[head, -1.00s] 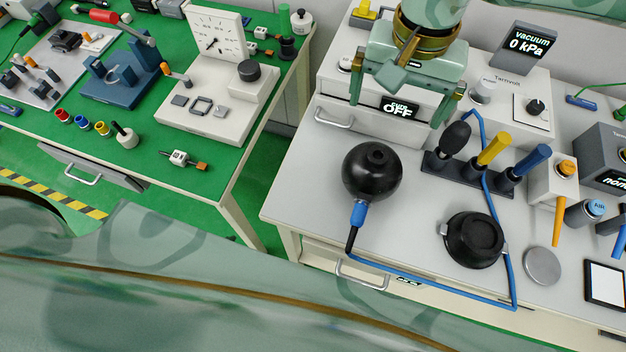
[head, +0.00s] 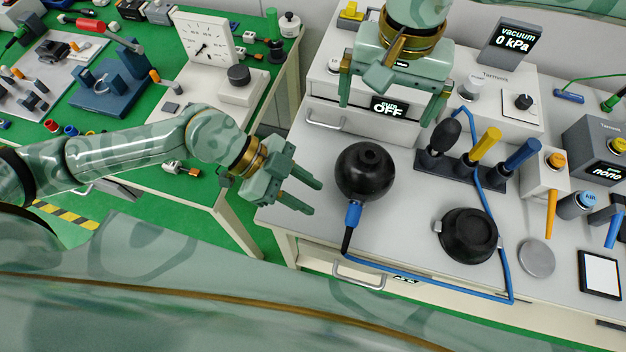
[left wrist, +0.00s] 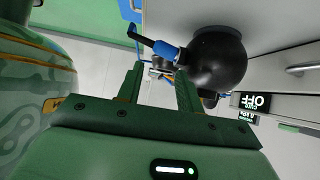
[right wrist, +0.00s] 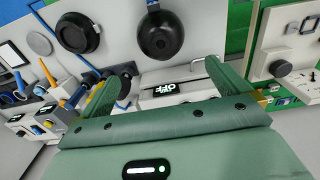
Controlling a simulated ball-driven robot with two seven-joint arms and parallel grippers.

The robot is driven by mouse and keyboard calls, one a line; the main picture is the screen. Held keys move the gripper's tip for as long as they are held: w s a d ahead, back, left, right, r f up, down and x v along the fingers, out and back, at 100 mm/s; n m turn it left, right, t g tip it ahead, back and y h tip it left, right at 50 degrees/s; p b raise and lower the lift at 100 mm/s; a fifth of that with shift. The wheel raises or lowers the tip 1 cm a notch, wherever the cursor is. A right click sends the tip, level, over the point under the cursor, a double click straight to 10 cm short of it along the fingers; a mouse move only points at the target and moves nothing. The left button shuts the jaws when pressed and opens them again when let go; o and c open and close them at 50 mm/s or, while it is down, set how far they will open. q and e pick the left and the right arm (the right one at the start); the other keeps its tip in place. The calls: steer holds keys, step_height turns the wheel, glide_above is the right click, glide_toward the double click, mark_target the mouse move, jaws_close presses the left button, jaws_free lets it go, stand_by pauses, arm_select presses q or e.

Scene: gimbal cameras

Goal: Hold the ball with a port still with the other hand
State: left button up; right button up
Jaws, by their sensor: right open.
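The ball with a port (head: 364,173) is a black sphere with a dark hole on top. It rests on the light grey bench, with a blue connector (head: 353,214) and hose at its lower side. My left gripper (head: 315,196) is open and empty just left of the ball, not touching it. In the left wrist view the ball (left wrist: 219,65) lies beyond the fingers, to their right. My right gripper (head: 392,110) is open and empty above and behind the ball, over the drawer unit. The right wrist view shows the ball (right wrist: 160,38) beyond its fingers.
A black bowl-like holder (head: 469,236) stands right of the ball, with the blue hose (head: 430,288) running around it. A rack (head: 465,168) of handled tools stands behind. The white drawer unit shows OFF. A green bench (head: 215,180) lies left across a gap.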

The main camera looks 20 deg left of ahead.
mark_target(369, 160)
step_height(369, 160, down, 16)
steer(key=shift+f, duration=0.2)
stand_by(0.4)
steer(key=c, duration=1)
steer(key=shift+s+f, duration=0.1)
steer(key=shift+s, duration=0.05)
